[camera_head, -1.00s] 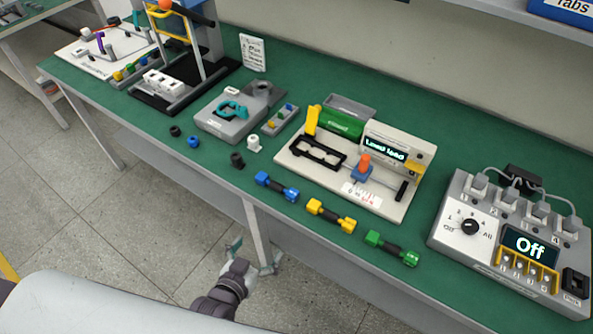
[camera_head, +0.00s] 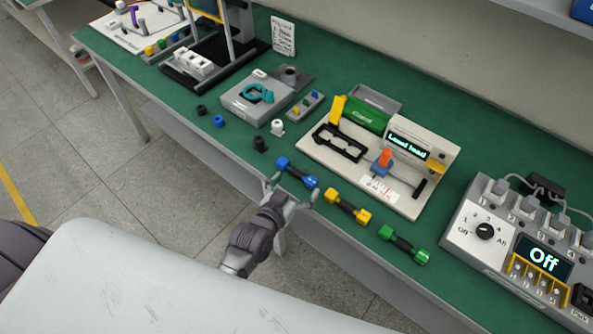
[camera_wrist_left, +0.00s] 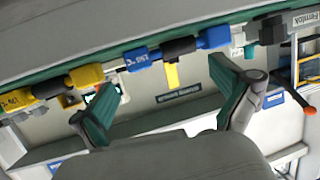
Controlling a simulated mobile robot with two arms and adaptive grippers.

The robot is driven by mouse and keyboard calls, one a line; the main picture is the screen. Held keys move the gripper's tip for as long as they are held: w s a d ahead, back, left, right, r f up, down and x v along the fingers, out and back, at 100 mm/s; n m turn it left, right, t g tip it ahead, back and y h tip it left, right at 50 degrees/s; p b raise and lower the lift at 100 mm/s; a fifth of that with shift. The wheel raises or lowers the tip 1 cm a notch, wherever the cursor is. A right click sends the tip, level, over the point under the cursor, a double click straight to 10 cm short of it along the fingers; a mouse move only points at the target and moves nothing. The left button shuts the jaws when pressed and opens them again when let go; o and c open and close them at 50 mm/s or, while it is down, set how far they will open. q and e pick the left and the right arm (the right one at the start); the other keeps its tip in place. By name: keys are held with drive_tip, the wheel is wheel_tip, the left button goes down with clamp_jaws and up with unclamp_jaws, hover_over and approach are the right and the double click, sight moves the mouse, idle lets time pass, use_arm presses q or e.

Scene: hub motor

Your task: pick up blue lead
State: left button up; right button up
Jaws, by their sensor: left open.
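The blue lead (camera_head: 297,172), with two blue ends and a dark middle, lies on the green bench top near its front edge. My left gripper (camera_head: 293,191) is open and empty at the bench's front edge, just in front of the blue lead, its fingers spread towards the two ends. In the left wrist view the blue lead (camera_wrist_left: 213,38) runs across beyond the open fingers of my left gripper (camera_wrist_left: 150,92), apart from them. My right gripper is in no view.
A yellow lead (camera_head: 347,207) and a green lead (camera_head: 403,244) lie to the right along the front edge. Behind stands a white fixture (camera_head: 335,158) with a "Load lead" screen. A black part (camera_head: 260,144) lies to the left. A control box (camera_head: 490,250) reads "Off".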

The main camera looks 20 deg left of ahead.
sight(301, 184)
use_arm(q)
drive_tip(key=x, duration=0.3)
drive_tip(key=shift+w, duration=0.25)
drive_tip(key=shift+s, duration=0.1)
drive_tip(key=shift+c, duration=0.5)
clamp_jaws()
